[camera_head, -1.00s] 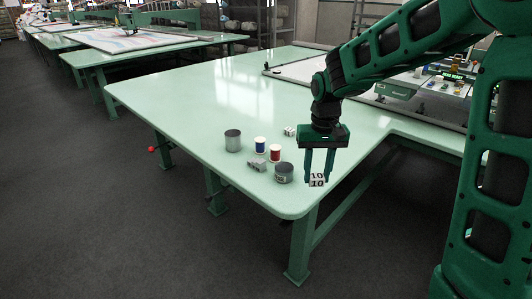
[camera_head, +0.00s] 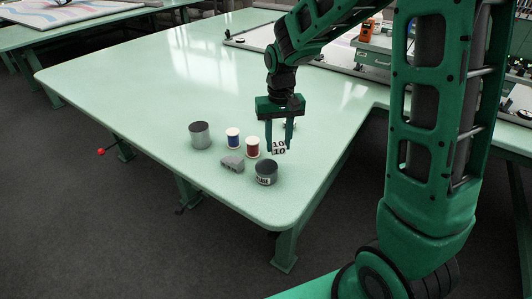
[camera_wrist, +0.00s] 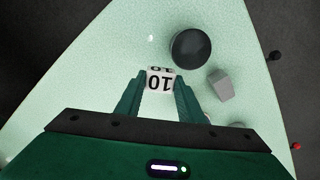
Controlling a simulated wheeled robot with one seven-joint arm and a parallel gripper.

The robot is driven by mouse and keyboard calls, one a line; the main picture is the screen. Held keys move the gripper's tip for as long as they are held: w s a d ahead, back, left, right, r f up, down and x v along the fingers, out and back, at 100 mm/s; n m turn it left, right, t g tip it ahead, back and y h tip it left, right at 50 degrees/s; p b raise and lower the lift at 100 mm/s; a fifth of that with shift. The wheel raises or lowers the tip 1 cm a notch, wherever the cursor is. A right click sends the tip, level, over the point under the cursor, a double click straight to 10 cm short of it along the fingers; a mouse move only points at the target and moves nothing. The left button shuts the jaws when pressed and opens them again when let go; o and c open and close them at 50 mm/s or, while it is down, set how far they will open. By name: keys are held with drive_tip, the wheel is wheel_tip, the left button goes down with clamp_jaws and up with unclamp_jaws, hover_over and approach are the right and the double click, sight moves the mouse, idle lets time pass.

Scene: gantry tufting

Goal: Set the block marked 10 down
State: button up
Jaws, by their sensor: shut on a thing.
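The block marked 10 (camera_head: 279,147) is a small white cube with black digits. My gripper (camera_head: 279,143) is shut on it and points down over the pale green table (camera_head: 130,90). In the wrist view the block (camera_wrist: 160,79) sits between the two green fingertips (camera_wrist: 160,88), its digits upside down. I cannot tell whether its underside touches the table. A dark-topped round tin (camera_head: 266,173) stands close by, apart from the block; it also shows in the wrist view (camera_wrist: 191,47).
A grey block-like piece (camera_head: 232,163), a red spool (camera_head: 253,147), a blue spool (camera_head: 233,138) and a grey can (camera_head: 200,134) stand left of my gripper. Something pale behind my gripper is mostly hidden. The table's near corner (camera_head: 278,222) and its right side are clear.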

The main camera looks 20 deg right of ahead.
drive_tip(key=shift+f, duration=2.95)
drive_tip(key=o, duration=1.1)
drive_tip(key=shift+f, duration=0.1)
